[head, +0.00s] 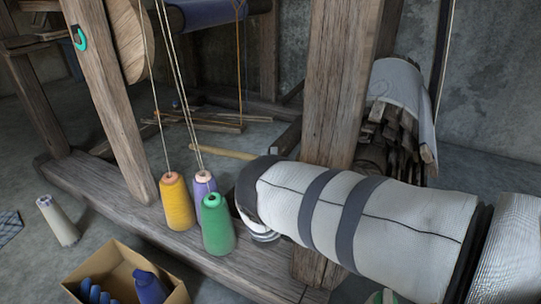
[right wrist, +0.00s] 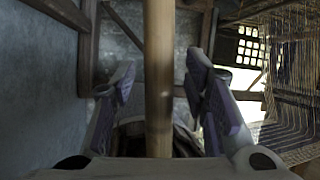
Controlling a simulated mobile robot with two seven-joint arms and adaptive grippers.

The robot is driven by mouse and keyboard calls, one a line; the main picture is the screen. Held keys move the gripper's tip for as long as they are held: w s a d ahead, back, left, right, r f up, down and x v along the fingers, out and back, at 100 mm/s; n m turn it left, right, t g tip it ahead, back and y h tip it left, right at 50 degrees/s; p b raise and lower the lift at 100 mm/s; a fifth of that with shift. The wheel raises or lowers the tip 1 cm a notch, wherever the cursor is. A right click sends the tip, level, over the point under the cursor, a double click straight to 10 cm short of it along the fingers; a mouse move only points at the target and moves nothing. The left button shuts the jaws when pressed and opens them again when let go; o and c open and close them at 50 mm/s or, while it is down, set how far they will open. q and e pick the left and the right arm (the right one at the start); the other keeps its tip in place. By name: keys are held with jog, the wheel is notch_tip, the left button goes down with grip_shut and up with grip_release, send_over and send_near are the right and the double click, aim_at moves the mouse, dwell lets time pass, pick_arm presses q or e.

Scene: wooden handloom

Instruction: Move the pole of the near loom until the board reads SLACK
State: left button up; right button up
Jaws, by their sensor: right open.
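In the right wrist view the pale wooden pole (right wrist: 158,60) runs up the middle of the picture, between the two fingers of my right gripper (right wrist: 162,85). The fingers stand apart, with a gap on each side of the pole, and do not look closed on it. In the head view a pale wooden pole (head: 222,152) shows beside the loom post and runs behind my white-sleeved right wrist. My right fingers are mostly hidden there by that wrist. I see no readable board in either view. My left gripper is not in view.
Yellow (head: 177,203), purple (head: 203,187) and green (head: 217,226) thread cones stand on the loom's lower beam. A thick loom post (head: 340,85) rises behind my right forearm. A cardboard box (head: 118,258) sits on the floor. Warp threads (right wrist: 288,100) hang at right in the wrist view.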

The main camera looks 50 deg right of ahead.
jog(key=v, duration=1.1)
jog(key=shift+a, duration=0.2)
jog(key=shift+s, duration=0.1)
